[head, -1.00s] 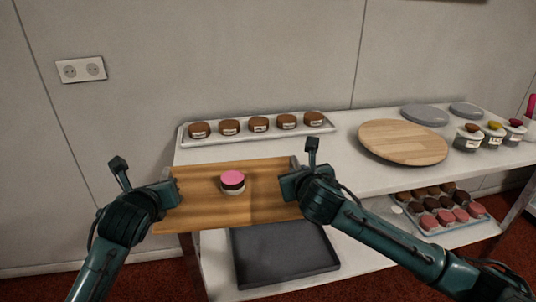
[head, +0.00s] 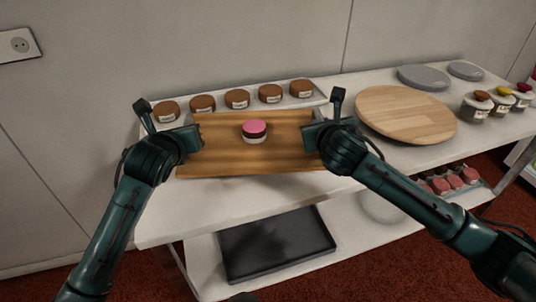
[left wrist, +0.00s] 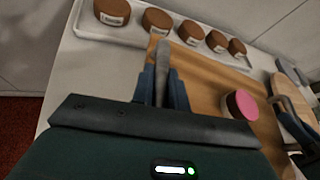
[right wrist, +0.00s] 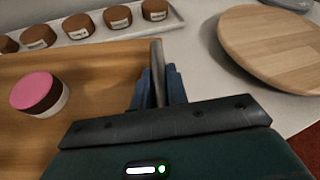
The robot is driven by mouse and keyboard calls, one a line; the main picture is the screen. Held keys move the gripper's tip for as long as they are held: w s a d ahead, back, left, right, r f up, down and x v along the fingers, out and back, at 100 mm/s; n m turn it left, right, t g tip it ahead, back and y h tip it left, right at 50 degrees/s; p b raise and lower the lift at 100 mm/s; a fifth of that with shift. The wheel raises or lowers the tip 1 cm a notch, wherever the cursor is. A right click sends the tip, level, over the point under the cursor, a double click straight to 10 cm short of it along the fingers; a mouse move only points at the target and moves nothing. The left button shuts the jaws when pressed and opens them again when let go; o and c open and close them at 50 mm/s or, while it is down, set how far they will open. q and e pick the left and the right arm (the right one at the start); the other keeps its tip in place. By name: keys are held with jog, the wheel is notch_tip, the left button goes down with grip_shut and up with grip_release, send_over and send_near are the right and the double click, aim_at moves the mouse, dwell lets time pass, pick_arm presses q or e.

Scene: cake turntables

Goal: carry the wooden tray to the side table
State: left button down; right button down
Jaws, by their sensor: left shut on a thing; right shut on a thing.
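The wooden tray (head: 260,160) is held in front of me between my two grippers, over the left part of the white table. A small cake with a pink top (head: 254,131) stands upright on it; it also shows in the right wrist view (right wrist: 38,92). My left gripper (head: 192,142) is shut on the tray's left end, on a grey handle (left wrist: 163,75). My right gripper (head: 312,136) is shut on the right end, on another grey handle (right wrist: 157,72). Whether the tray touches the tabletop cannot be told.
The white table (head: 160,225) carries a long white platter (head: 318,98) of several brown cakes behind the tray. A round wooden turntable (head: 405,112), grey discs (head: 424,77) and labelled jars (head: 476,107) stand to the right. A dark tray (head: 275,245) lies on the lower shelf.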

pick_arm(q)
jog(key=shift+w+d, duration=0.1)
jog(key=shift+d, duration=0.25)
pick_arm(e)
jog(key=shift+s+d+r, duration=0.1)
jog(key=shift+s+d, duration=0.05)
jog(key=shift+d, duration=0.5)
